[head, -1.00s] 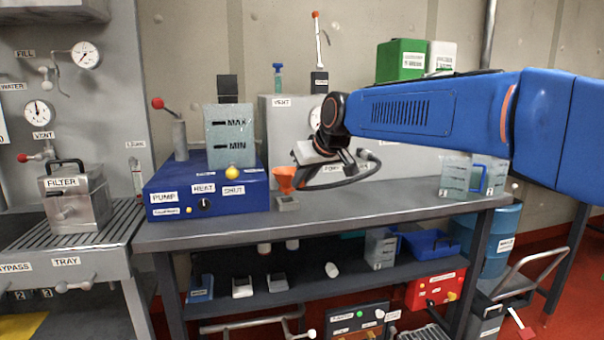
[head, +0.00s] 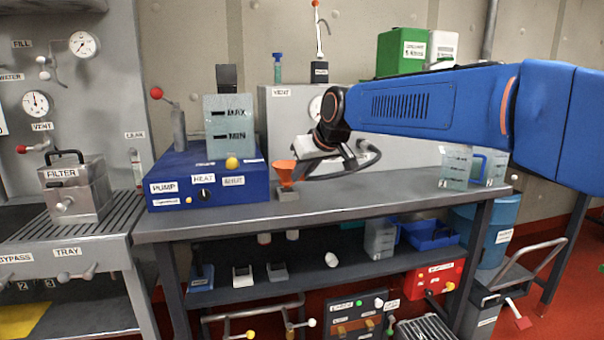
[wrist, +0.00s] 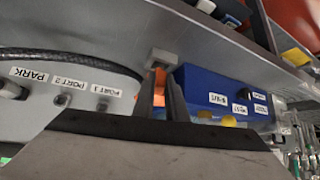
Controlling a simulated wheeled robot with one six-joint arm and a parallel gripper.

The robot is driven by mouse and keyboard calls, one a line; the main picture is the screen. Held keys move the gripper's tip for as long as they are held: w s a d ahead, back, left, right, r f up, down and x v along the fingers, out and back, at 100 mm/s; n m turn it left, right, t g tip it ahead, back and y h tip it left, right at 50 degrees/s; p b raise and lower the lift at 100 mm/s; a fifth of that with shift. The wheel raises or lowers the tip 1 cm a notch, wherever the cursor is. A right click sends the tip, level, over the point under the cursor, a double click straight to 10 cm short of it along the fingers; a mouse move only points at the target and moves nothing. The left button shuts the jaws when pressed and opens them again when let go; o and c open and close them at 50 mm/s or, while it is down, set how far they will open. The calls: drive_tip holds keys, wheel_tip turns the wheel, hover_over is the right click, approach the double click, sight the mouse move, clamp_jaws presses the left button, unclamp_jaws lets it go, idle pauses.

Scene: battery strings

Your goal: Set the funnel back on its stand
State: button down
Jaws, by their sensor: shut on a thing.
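The orange funnel (head: 285,171) is upright at the front of the bench, to the right of the blue pump box. Its stand, a small grey block (head: 287,194), is directly below it on the bench top. The funnel's lower end is at the stand's top; I cannot tell whether it is seated or just above. My gripper (head: 298,175) reaches in from the right and is shut on the funnel. In the wrist view an orange part of the funnel (wrist: 159,88) shows by the dark fingers, and the grey stand (wrist: 160,59) lies just beyond.
The blue pump box (head: 210,178) stands close to the left, with a clear tank (head: 228,128) on it. A grey vent cabinet (head: 285,115) is behind. Clear jugs (head: 456,168) stand at the bench's right end. The bench top (head: 380,190) between is clear.

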drive_tip(key=shift+f, duration=1.1)
idle(0.3)
drive_tip(key=c, duration=1.7)
unclamp_jaws()
drive_tip(key=v, duration=1.7)
drive_tip(key=s+d+f+m+g+h, duration=0.1)
drive_tip(key=s+d+f+m+h, duration=0.2)
drive_tip(key=s+d+f, duration=1.2)
drive_tip(key=s+d+f+m, duration=0.1)
drive_tip(key=s+d+f, duration=0.2)
drive_tip(key=s+f, duration=0.1)
drive_tip(key=s+d+f+m+g+h, duration=0.1)
drive_tip(key=s+d+f, duration=0.2)
drive_tip(key=s+f, duration=0.2)
drive_tip(key=s+d+f+m, duration=0.1)
drive_tip(key=s+d+f, duration=0.3)
drive_tip(key=f, duration=0.4)
drive_tip(key=shift+s+d+f+m+g+h, duration=0.1)
drive_tip(key=shift+s+f+m+g+h, duration=0.1)
drive_tip(key=shift+f+m+g+h, duration=0.15)
